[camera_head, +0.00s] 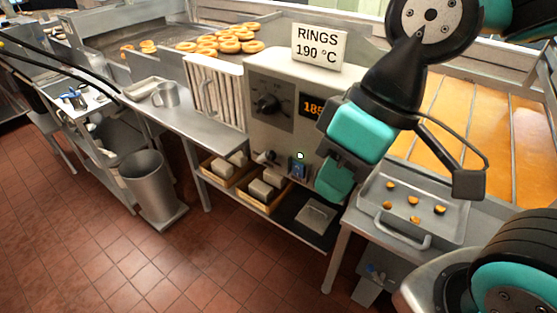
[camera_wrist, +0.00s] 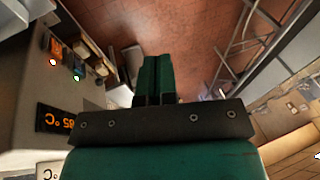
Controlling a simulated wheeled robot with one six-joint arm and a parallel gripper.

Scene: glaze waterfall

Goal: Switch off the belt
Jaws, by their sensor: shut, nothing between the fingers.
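The grey control box (camera_head: 262,130) stands at the end of the fryer, with a dial (camera_head: 267,102) and an orange temperature display (camera_head: 312,106). The wrist view shows this switch (camera_wrist: 77,66) and an orange-red switch (camera_wrist: 54,44) with a pale lit lamp (camera_wrist: 53,62). I cannot read which one is for the belt. My gripper (camera_head: 334,178) is shut and empty, in front of the box and right of the switches in the head view. Its closed fingers (camera_wrist: 153,75) point downward, apart from the switches.
A "RINGS 190 °C" sign (camera_head: 319,46) stands on the box. Golden rings (camera_head: 222,40) lie in the fryer behind. A tray (camera_head: 395,217) with several small pieces is on the right table. Bins (camera_head: 265,192) sit on the shelf below. The tiled floor (camera_head: 150,260) is open in front.

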